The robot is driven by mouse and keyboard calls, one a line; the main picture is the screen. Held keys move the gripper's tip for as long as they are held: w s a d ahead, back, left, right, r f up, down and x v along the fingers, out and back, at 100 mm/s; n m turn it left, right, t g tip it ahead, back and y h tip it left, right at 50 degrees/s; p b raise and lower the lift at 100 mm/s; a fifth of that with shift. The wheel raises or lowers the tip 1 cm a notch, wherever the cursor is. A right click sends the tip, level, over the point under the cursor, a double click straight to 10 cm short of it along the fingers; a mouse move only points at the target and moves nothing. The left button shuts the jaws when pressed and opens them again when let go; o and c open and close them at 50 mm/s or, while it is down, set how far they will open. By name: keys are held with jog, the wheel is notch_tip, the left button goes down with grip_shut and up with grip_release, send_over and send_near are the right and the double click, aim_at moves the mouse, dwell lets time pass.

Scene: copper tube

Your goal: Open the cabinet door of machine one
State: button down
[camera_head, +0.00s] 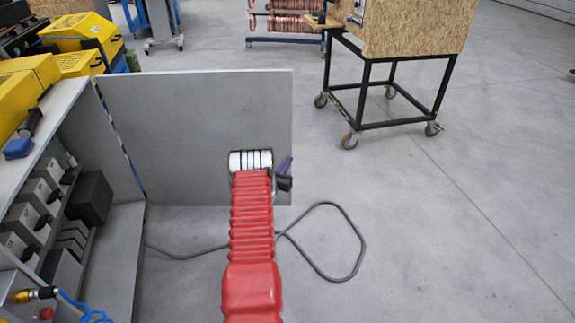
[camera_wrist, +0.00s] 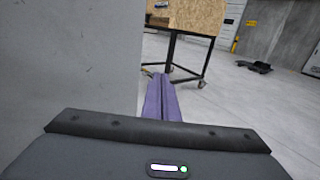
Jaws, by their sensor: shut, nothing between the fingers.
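The cabinet door (camera_head: 200,120) is a flat grey panel standing wide open, swung out from the cabinet (camera_head: 125,250) at the left of the head view. Inside the cabinet, rows of grey and black electrical parts are exposed. My gripper (camera_head: 286,168), with purple fingers, is at the lower right part of the door, by its free edge. In the wrist view the purple fingers (camera_wrist: 161,98) are shut with nothing between them, just right of the door panel (camera_wrist: 70,55). Whether they touch the door edge I cannot tell. No handle shows on the visible door face.
A wooden box on a black wheeled frame (camera_head: 395,95) stands at the back right. A rack with copper coils (camera_head: 295,22) is at the back. A grey cable (camera_head: 345,235) loops on the floor near the door. The floor at the right is clear.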

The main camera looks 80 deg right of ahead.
jog(key=shift+s+a, duration=0.1)
jog(key=shift+a, duration=0.4)
jog(key=w+a+r+m+g+y, duration=0.1)
jog(key=w+a+r+m, duration=0.45)
jog(key=r, duration=0.75)
jog(key=w+a+r+m+g+y, duration=0.2)
jog(key=w+a+r+m, duration=0.1)
jog(key=w+a+r, duration=0.75)
jog(key=w+a+r+m+t+y, duration=0.1)
jog(key=w+a+r+m+y, duration=0.1)
jog(key=a+r, duration=0.5)
jog(key=w+a+r+m+t+y, duration=0.2)
jog(key=a+r+m, duration=0.1)
jog(key=a, duration=0.8)
jog(key=s+a+r+m+t+y, duration=0.1)
jog(key=a+t+y, duration=0.3)
jog(key=a, duration=1.9)
jog(key=s+a+r+m+t+y, duration=0.1)
jog(key=s+a+t+y, duration=0.2)
jog(key=a, duration=2.1)
jog(key=t+y, duration=0.2)
jog(key=y, duration=0.1)
jog(key=shift+s+r+y, duration=0.15)
jog(key=shift+y, duration=0.15)
jog(key=shift+a, duration=0.1)
